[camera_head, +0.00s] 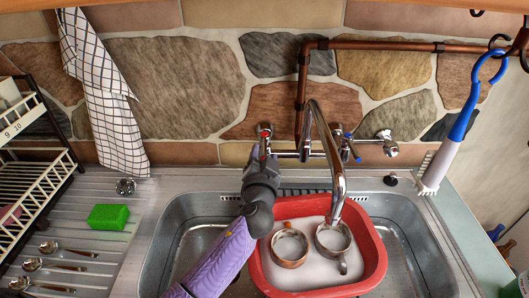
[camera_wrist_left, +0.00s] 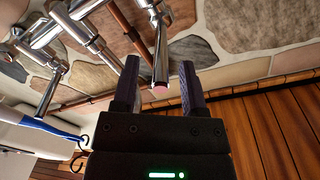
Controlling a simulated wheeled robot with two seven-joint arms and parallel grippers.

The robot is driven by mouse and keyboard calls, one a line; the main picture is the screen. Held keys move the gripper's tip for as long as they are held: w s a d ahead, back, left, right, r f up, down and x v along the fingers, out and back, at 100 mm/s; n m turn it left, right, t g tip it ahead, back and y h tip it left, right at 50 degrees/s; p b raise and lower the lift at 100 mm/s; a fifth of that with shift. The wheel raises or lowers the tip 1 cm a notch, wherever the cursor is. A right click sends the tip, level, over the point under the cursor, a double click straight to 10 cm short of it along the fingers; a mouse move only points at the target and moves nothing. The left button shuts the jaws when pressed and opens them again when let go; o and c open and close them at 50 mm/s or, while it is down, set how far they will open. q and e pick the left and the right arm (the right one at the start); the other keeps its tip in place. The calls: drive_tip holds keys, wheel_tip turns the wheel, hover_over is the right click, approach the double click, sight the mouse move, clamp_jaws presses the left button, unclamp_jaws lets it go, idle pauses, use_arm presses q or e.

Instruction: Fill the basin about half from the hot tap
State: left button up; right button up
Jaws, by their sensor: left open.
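The hot tap (camera_head: 265,131), with a red mark, is on the left of the chrome mixer on the stone wall. My left gripper (camera_head: 263,152) is just below and in front of it, open. In the left wrist view a chrome tap end with a pinkish-red tip (camera_wrist_left: 160,88) shows between the open fingers (camera_wrist_left: 159,86); I cannot tell whether they touch it. The curved spout (camera_head: 333,160) hangs over the red basin (camera_head: 377,262), which stands in the sink. The basin has a whitish inside and two metal-rimmed cups (camera_head: 290,247) (camera_head: 333,238). I see no clear stream of water. My right gripper is out of view.
The blue-marked tap (camera_head: 351,148) is right of the spout, with another valve (camera_head: 387,142) beyond. A green sponge (camera_head: 108,217) and several spoons (camera_head: 62,249) lie on the left drainer. A blue-handled brush (camera_head: 455,130) hangs at right. A copper pipe (camera_head: 380,45) runs along the wall.

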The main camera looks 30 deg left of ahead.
use_arm(q)
drive_tip(key=shift+w+a, duration=0.25)
drive_tip(key=shift+w, duration=0.4)
clamp_jaws()
drive_tip(key=shift+s, duration=0.1)
idle(0.9)
